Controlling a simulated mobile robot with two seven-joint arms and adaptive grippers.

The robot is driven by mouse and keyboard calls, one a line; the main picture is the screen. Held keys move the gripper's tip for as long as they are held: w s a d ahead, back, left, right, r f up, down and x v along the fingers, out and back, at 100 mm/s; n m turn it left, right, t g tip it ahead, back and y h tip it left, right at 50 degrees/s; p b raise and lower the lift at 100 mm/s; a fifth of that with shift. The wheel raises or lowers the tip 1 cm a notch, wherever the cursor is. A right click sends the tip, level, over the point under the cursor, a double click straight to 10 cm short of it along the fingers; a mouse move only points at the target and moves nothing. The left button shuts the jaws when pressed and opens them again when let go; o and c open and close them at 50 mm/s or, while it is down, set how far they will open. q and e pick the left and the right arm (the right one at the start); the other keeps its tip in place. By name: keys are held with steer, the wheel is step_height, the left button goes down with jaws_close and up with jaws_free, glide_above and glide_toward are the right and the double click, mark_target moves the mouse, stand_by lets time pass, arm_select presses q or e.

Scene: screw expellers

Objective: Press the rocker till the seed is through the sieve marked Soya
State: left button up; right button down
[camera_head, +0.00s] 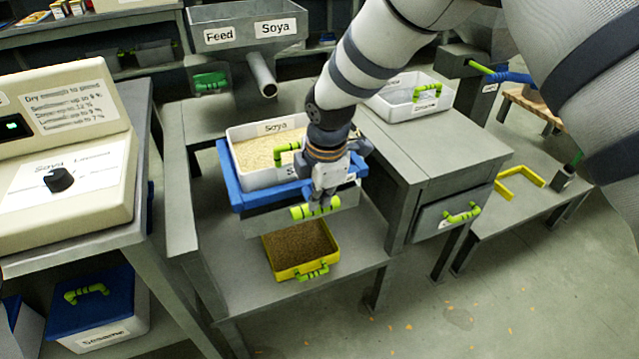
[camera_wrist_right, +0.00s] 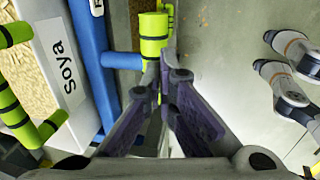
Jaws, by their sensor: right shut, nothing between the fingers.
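The white Soya sieve tray (camera_head: 265,130) holds pale seed (camera_head: 262,152) and sits in a blue frame (camera_head: 228,172). Its Soya label (camera_wrist_right: 68,74) shows in the wrist view. A lime green bar with dark bands, which looks like the rocker (camera_head: 302,212), stands out at the frame's front; it also shows in the wrist view (camera_wrist_right: 152,40), joined by a blue rod. My right gripper (camera_head: 319,200) is shut and empty, its fingertips (camera_wrist_right: 172,72) at or just above the bar. I cannot tell whether they touch. My left gripper is not in view.
A yellow tray (camera_head: 335,246) of brown material sits on the lower shelf beneath. The Feed Soya hopper (camera_head: 230,38) with its spout stands behind. A drawer (camera_head: 425,222) and a white tray (camera_head: 445,97) are to the right. A meter console (camera_head: 95,190) is at left.

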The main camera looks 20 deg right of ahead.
steer(key=shift+f, duration=0.2)
